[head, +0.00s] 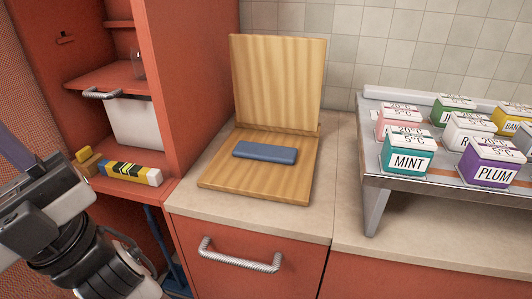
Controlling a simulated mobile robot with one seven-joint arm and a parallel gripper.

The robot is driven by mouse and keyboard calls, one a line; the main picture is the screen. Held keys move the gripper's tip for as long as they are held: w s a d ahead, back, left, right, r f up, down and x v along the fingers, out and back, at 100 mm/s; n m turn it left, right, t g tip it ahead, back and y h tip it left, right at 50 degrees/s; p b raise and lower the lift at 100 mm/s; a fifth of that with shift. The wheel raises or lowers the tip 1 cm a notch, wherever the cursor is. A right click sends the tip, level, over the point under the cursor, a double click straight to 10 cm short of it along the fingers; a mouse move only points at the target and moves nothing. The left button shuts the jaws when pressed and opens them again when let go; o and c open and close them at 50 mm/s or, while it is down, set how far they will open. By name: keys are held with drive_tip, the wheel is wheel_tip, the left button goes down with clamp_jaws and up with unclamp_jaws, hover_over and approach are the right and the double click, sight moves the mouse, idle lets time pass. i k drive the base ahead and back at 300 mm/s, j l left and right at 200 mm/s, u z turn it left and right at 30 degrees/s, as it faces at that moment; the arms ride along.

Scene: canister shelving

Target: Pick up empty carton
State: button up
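Several small cartons stand on a raised grey metal rack (376,176) at the right. A teal carton (407,154) marked MINT and a purple carton (490,163) marked PLUM are in its front row. Pink (397,119), green (452,108), white and yellow ones stand behind, some partly hidden or cut off by the frame. I cannot tell which carton is empty. My gripper (62,185) is at the left edge, in front of the red shelving and far from the rack. Its fingers are not clear, and I see no carton in it.
A wooden stand (277,82) with a blue-grey bar (265,152) on its base sits on the counter. The red shelving (187,75) holds a white bin (135,122), a glass vessel and a striped yellow box (132,172). Bare counter (340,160) lies between stand and rack.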

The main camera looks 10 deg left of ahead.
sight(280, 155)
drive_tip(key=i+l+u, duration=0.35)
drive_tip(key=l, duration=0.3)
drive_tip(key=i+l+u, duration=0.35)
drive_tip(key=l, duration=0.4)
